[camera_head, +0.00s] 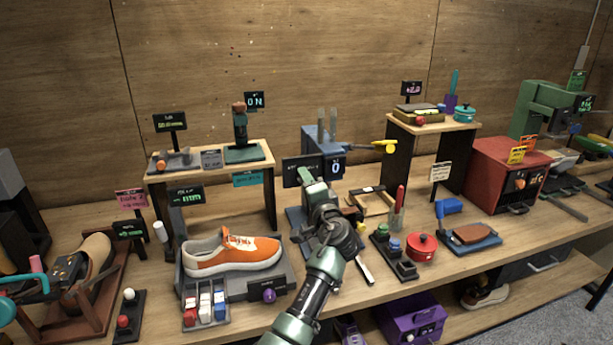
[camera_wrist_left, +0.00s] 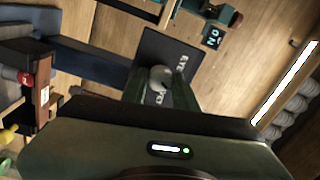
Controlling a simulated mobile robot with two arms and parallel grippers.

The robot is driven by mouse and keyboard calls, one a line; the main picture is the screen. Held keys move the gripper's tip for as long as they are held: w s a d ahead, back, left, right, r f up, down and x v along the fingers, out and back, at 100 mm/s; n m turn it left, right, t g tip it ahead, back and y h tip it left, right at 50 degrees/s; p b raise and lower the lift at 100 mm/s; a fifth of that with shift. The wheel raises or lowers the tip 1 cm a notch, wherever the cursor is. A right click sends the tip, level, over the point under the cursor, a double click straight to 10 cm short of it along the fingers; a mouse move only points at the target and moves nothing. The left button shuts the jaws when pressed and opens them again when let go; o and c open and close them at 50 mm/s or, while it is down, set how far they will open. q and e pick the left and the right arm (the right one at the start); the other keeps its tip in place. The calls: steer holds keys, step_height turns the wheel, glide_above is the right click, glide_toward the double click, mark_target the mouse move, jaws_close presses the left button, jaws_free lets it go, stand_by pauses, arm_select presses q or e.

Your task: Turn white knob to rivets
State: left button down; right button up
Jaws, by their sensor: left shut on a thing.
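My left gripper (camera_head: 308,176) reaches up from the bottom middle to the front of a blue machine (camera_head: 318,136). In the left wrist view the gripper (camera_wrist_left: 160,80) is shut on a pale round knob (camera_wrist_left: 160,74), with one finger on each side. A dark panel with light lettering (camera_wrist_left: 182,62) lies just behind the knob; its words are partly covered. In the head view the knob is hidden by my gripper, and the dark panel (camera_head: 291,177) shows beside it. A small display with a lit digit (camera_head: 336,168) is to the right. My right gripper is not in view.
An orange sneaker (camera_head: 232,254) sits on a grey stand left of my arm. A red pot (camera_head: 422,247) and a brush on a blue tray (camera_head: 474,236) are to the right. A small shelf (camera_head: 262,158) stands at the back left. The bench is crowded.

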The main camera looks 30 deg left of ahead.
arm_select(q)
steer(key=shift+a+r+m+p, duration=0.1)
steer(key=shift+r+m+p, duration=0.1)
steer(key=shift+m+p, duration=0.9)
steer(key=shift+a+r+m+p, duration=0.15)
steer(key=shift+m+p, duration=0.45)
steer(key=shift+m, duration=1)
steer(key=c, duration=1.3)
jaws_free()
steer(key=shift+o, duration=1)
steer(key=b+v, duration=0.2)
steer(key=v, duration=0.5)
steer(key=shift+s+d+f, duration=0.2)
steer(key=shift+s+f, duration=0.05)
steer(key=shift+s, duration=0.05)
